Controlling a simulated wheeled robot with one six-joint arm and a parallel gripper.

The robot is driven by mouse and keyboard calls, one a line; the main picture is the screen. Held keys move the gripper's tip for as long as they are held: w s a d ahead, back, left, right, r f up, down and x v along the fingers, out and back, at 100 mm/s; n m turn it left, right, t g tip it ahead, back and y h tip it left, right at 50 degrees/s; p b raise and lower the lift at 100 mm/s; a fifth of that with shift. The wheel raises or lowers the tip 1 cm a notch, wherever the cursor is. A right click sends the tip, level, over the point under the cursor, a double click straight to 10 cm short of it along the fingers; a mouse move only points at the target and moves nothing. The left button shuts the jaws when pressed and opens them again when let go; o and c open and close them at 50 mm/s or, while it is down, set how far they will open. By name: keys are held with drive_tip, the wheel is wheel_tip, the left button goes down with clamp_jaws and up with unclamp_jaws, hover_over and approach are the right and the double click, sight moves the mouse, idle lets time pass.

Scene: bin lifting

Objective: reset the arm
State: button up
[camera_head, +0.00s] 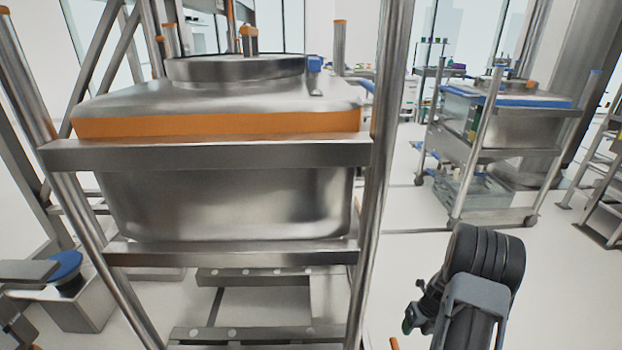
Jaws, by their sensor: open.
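Part of my own arm shows at the bottom right, a black ribbed section with a grey bracket and smaller dark parts beside it. It is bent, and its lower portion is cut off by the picture's bottom edge. No gripper fingers can be made out. The arm appears to the right of the large steel bin (225,205), and a strip of floor shows between it and the frame around the bin.
The bin, with an orange band and round lid (236,69), sits in a tall steel frame (372,180). A steel cart (510,155) with a blue-edged top stands at the right back. Steel steps (597,165) are at the right edge. White floor (390,265) is clear between.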

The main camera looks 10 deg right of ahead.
drive_tip(key=s+a+r+m+t+p, duration=0.1)
drive_tip(key=s+a+r+m+p, duration=0.2)
drive_tip(key=r, duration=1.5)
drive_tip(key=s+a+r+m+t+h+p, duration=0.1)
drive_tip(key=s+a+r+m+p, duration=0.2)
drive_tip(key=a+r+m+p, duration=0.9)
drive_tip(key=s+a+r+m+t+h+p, duration=0.1)
drive_tip(key=s+a+r+m+p, duration=0.2)
drive_tip(key=a+r+m+p, duration=0.5)
wheel_tip(320, 180, up, 16)
drive_tip(key=m+p, duration=0.2)
drive_tip(key=m, duration=0.9)
drive_tip(key=shift+s+a, duration=0.25)
drive_tip(key=shift+s, duration=0.1)
drive_tip(key=shift+f, duration=0.15)
drive_tip(key=shift+c, duration=1.1)
drive_tip(key=shift+a, duration=0.15)
